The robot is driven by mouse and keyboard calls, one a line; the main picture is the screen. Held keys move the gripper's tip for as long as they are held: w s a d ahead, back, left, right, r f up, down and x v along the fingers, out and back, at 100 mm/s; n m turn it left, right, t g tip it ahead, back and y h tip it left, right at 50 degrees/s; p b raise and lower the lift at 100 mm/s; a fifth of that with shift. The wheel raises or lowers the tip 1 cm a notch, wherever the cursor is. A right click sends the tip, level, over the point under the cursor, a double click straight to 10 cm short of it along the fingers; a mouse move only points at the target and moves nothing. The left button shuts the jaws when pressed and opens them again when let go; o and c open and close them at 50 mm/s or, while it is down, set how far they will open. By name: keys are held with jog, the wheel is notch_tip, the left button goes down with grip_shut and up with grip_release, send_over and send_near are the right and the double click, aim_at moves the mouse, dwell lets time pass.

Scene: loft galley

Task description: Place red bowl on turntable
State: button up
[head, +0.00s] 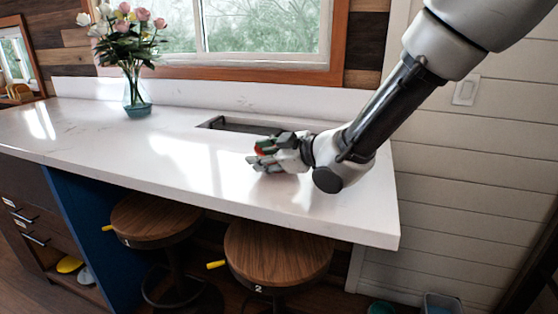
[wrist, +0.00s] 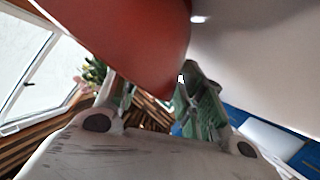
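The red bowl (wrist: 130,35) fills the upper left of the wrist view, very close to my gripper (wrist: 158,88). Its curved lower edge passes between and above the two green-padded fingers, by the right fingertip. In the head view my gripper (head: 262,152) is low over the counter's front half, with a small patch of red bowl (head: 264,151) showing between its fingers. The fingers stand apart, but I cannot tell whether they press on the bowl. Most of the bowl is hidden in the head view. I see no turntable in either view.
The white counter (head: 120,145) is largely clear. A recessed sink (head: 235,126) lies behind my gripper, and a vase of flowers (head: 136,95) stands at the back left. Two wooden stools (head: 278,252) stand under the front edge. A window (head: 262,28) is behind.

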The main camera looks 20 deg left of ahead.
grip_shut()
jog(key=shift+r, duration=0.1)
